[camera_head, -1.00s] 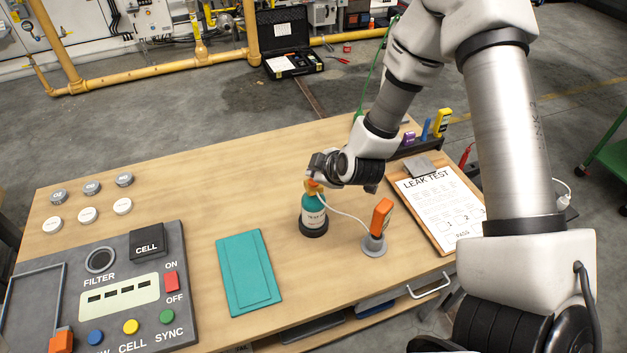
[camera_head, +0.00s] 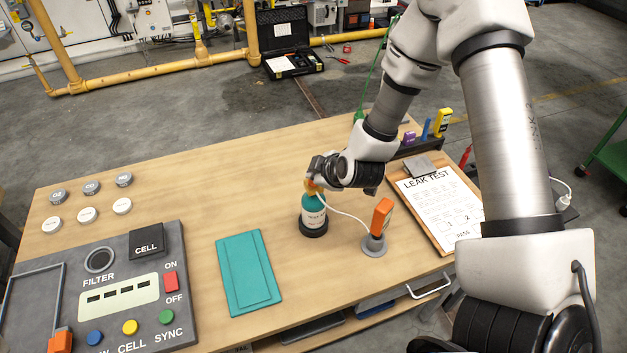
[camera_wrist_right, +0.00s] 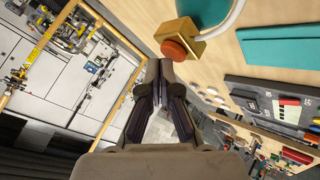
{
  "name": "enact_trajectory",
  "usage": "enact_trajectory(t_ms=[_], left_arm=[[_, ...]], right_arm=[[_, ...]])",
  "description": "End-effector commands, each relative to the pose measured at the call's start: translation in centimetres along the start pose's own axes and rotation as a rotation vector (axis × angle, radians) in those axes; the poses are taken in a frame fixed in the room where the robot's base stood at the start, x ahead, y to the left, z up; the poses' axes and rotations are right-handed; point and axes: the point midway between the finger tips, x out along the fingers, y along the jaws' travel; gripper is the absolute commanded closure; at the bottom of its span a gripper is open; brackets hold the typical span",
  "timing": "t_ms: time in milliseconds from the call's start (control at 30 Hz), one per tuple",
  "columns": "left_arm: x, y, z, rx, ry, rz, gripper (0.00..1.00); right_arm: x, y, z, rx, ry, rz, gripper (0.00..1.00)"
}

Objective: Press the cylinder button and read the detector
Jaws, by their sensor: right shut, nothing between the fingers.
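The teal test gas cylinder (camera_head: 314,213) stands upright in a dark base on the bench, with a brass head on top. In the right wrist view the brass head (camera_wrist_right: 192,38) carries a round orange-red button (camera_wrist_right: 175,50). My right gripper (camera_head: 318,180) is shut and empty at the cylinder's top; in the wrist view its fingertips (camera_wrist_right: 160,65) are close to the button. I cannot tell whether they touch it. An orange detector (camera_head: 381,216) stands in a grey round base, with a white hose running to the cylinder head. Its display is not readable. My left gripper is out of view.
A leak test clipboard (camera_head: 440,205) lies right of the detector. A teal mat (camera_head: 248,272) lies left of the cylinder. A grey panel (camera_head: 190,240) with buttons and several round caps (camera_head: 122,206) are at the left. The bench middle is clear.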

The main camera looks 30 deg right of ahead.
Motion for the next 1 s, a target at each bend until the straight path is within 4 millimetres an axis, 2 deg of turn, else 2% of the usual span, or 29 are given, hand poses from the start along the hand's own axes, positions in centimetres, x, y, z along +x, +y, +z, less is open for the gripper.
enact_trajectory(t_ms=[1000], left_arm=[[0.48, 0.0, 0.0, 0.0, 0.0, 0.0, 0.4]], right_arm=[[0.62, -0.46, 0.46, 0.0, -0.001, 0.0, 1.0]])
